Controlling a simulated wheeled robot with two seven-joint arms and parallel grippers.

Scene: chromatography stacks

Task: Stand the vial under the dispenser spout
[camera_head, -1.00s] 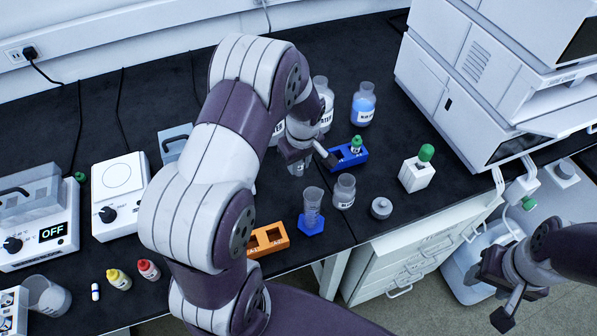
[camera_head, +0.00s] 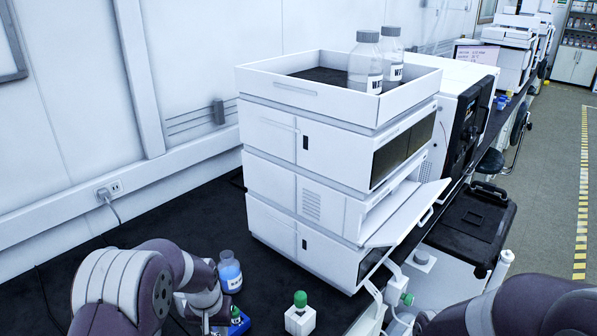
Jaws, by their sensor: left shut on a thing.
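My left gripper (camera_head: 208,322) is at the bottom edge of the head view, left of a blue rack (camera_head: 238,327). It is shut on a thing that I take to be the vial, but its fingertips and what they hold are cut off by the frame. A green-capped vial (camera_head: 236,312) stands in the blue rack, just right of the gripper. I cannot make out the dispenser spout. A white instrument stack (camera_head: 300,190) stands on the bench, with a flap open at its right. My right arm enters at the bottom right; its gripper (camera_head: 425,317) barely shows and its jaws are hidden.
A bottle of blue liquid (camera_head: 229,272) stands behind the rack. A white block with a green cap (camera_head: 300,316) stands right of it. Two labelled bottles (camera_head: 366,65) stand in the stack's top tray (camera_head: 330,104). Dark bench is free left of the stack.

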